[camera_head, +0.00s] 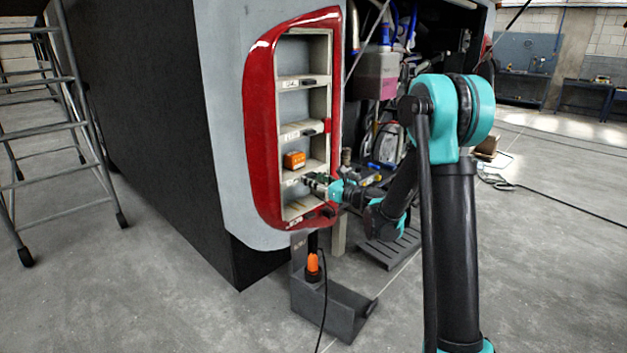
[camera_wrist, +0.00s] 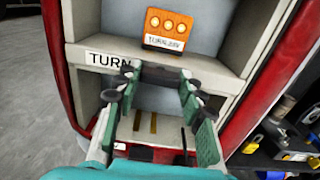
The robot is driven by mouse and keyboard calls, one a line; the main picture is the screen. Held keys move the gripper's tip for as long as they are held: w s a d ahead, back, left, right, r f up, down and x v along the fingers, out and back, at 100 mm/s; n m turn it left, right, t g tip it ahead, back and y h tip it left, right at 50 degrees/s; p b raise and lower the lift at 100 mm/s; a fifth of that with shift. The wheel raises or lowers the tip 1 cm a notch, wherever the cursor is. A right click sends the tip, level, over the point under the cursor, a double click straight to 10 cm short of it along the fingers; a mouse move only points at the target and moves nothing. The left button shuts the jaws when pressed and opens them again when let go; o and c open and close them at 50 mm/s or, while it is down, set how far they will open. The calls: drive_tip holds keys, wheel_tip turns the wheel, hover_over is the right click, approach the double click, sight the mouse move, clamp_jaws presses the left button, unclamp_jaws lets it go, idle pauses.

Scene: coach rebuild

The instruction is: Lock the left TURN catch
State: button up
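The orange TURN unit (camera_head: 294,160) sits in a bay of the red-framed panel. In the wrist view the same unit (camera_wrist: 167,42) has round lamps on its face. Below it, the shelf front carries a white TURN label (camera_wrist: 100,60), partly covered by my gripper. A dark bar (camera_wrist: 165,72), perhaps a catch, lies right of the label between my fingertips. I cannot tell whether it is touched, or whether it is locked. My gripper (camera_wrist: 163,84) has its fingers spread apart at this shelf. In the head view my gripper (camera_head: 320,184) reaches the panel from the right.
The red frame (camera_head: 258,120) borders the bays closely. Bays above have labels and dark pieces (camera_head: 309,82). An open compartment with hoses and tools (camera_head: 385,100) lies to the right. A grey stand (camera_head: 335,305) with an orange-and-black item and cable is below. A ladder (camera_head: 45,130) stands left.

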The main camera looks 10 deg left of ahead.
drive_tip(key=c, duration=0.5)
drive_tip(key=shift+n, duration=0.3)
drive_tip(key=n, duration=1.7)
drive_tip(key=shift+n, duration=0.3)
drive_tip(key=o, duration=1.2)
drive_tip(key=shift+c, duration=0.2)
